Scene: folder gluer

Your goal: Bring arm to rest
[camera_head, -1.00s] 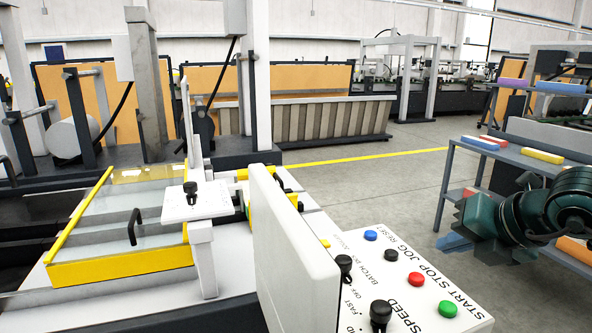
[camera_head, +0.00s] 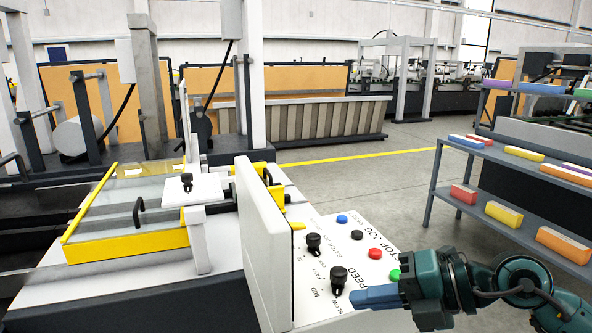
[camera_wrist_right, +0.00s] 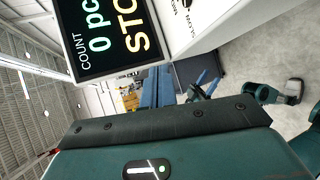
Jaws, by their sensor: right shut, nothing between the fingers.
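My right arm comes in from the lower right in the head view. Its teal gripper has blue fingers (camera_head: 372,297), which are shut and empty. They show over the lower part of the white control panel (camera_head: 318,280), close to the green button (camera_head: 394,275) and a black knob (camera_head: 338,279); I cannot tell whether they touch it. The shut fingers also show in the right wrist view (camera_wrist_right: 156,88). My left gripper (camera_wrist_right: 205,84) shows only small in the right wrist view, and its opening is unclear.
The panel also has a red button (camera_head: 375,253) and a blue button (camera_head: 342,219). A display (camera_wrist_right: 103,35) reads a count of 0 in the right wrist view. A grey shelf (camera_head: 470,180) with coloured boxes stands at the right. Open floor (camera_head: 370,180) lies between.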

